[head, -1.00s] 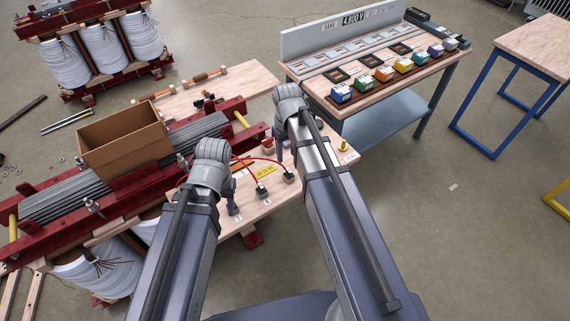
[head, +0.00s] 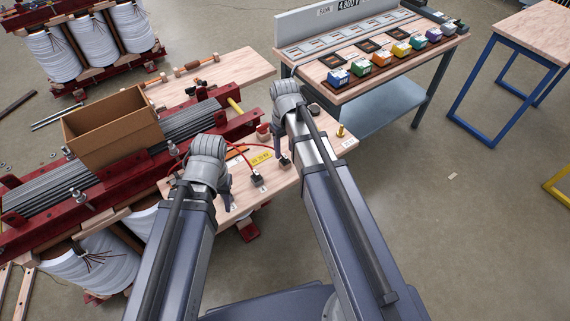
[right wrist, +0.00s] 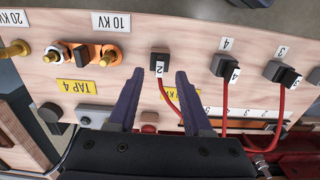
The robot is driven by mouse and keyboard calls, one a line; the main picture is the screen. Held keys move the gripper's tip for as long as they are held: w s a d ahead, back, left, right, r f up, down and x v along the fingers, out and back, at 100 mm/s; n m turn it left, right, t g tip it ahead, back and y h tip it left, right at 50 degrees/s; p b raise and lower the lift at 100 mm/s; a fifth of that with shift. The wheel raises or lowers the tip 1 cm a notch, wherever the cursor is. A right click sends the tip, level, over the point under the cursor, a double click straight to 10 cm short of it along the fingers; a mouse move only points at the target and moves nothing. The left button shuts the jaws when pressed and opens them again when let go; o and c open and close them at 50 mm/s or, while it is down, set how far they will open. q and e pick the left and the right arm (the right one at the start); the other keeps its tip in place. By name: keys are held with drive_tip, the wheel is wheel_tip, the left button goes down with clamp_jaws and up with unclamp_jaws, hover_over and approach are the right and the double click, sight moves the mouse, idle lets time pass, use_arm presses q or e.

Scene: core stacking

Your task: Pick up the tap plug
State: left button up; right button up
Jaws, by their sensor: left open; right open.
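A black tap plug marked 2 (right wrist: 159,63) sits on the wooden terminal board (right wrist: 200,105) in the right wrist view, with a red cable. My right gripper (right wrist: 159,74) is open, its two fingers on either side just short of this plug, with nothing between them. Two more black plugs, marked 4 (right wrist: 225,66) and 3 (right wrist: 283,72), sit farther right with red cables. In the head view, black plugs (head: 257,180) show on the board between my arms. My left gripper (head: 226,192) is over the board's left part; its fingers are partly hidden.
In the head view, a cardboard box (head: 112,127) rests on the red-framed core. A bench (head: 365,85) with colored blocks stands behind.

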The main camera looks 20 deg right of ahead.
sight(285, 161)
use_arm(q)
wheel_tip(285, 161, down, 3)
drive_tip(key=shift+b, duration=1)
use_arm(e)
wheel_tip(285, 161, down, 3)
drive_tip(key=shift+r, duration=0.1)
use_arm(q)
drive_tip(key=shift+r, duration=0.1)
use_arm(e)
drive_tip(key=shift+c, duration=0.2)
clamp_jaws()
